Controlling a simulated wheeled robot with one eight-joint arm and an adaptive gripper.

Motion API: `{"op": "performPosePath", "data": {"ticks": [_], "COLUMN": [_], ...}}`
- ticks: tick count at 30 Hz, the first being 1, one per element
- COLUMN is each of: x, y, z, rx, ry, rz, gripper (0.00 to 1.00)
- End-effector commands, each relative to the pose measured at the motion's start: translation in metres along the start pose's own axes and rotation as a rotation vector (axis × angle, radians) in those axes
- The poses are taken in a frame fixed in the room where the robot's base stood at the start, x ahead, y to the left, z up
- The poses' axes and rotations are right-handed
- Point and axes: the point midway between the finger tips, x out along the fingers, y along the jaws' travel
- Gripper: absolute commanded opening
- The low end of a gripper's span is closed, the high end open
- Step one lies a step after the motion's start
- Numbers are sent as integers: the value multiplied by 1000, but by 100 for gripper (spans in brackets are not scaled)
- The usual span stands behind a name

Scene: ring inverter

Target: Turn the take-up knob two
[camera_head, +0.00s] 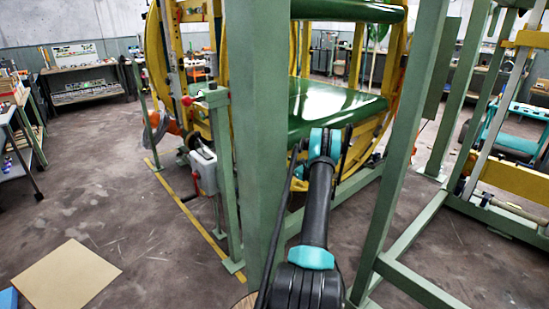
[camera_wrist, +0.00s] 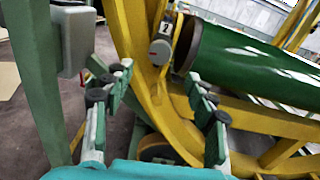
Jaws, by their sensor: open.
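A small round grey knob (camera_wrist: 160,50) sits on the yellow ring frame in the wrist view, at the left end of the dark green roller. A small white label (camera_wrist: 166,28) just above it seems to read 2. My gripper (camera_wrist: 162,84) is open and empty, with a finger on each side and the knob beyond and above the gap, apart from the fingertips. In the head view my gripper (camera_head: 325,145) reaches toward the green sheet of the machine. I cannot make out the knob there.
A green post (camera_head: 257,130) stands close left of my arm, and another slanted post (camera_head: 405,140) stands to its right. The yellow ring (camera_wrist: 150,90) curves close by the gripper.

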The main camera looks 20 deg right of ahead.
Motion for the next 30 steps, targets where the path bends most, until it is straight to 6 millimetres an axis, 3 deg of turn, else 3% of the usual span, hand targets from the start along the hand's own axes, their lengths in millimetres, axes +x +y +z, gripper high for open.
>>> {"op": "performPosePath", "data": {"ticks": [9,15,29,30], "x": [64,90,101,101], "y": [1,0,0,0], "z": [-1,0,0,0], "rx": [1,1,1,1], "ry": [0,0,0,0], "rz": [2,1,0,0], "gripper": [57,57,57,52]}}
